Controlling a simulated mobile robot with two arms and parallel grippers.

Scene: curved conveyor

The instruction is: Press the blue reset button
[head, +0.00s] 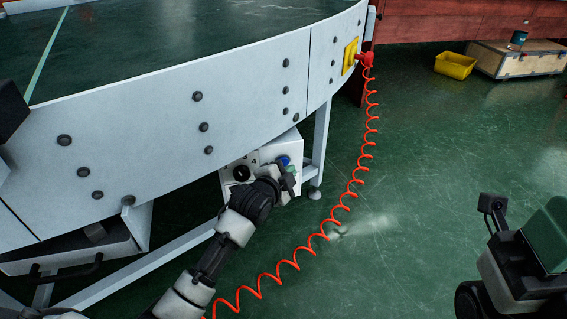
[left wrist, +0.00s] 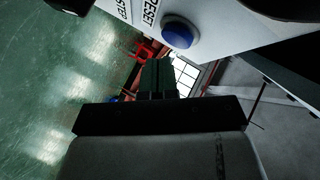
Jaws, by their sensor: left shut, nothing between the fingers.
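The blue reset button (head: 283,160) is on the front of a white control box (head: 228,178) under the conveyor's curved edge. In the left wrist view the round blue button (left wrist: 179,34) sits beside the printed word RESET. My left gripper (head: 288,180) is shut and empty, just in front of the box and close below the button in the head view. In the left wrist view its closed fingers (left wrist: 158,76) point below the button and look apart from it.
A black knob (head: 241,173) is on the same box. The conveyor's white side wall (head: 165,125) overhangs it, with a leg (head: 320,145) beside it. A coiled orange-red cable (head: 358,172) hangs to the right from a red plug. Green floor is clear farther right, before a yellow bin (head: 455,65).

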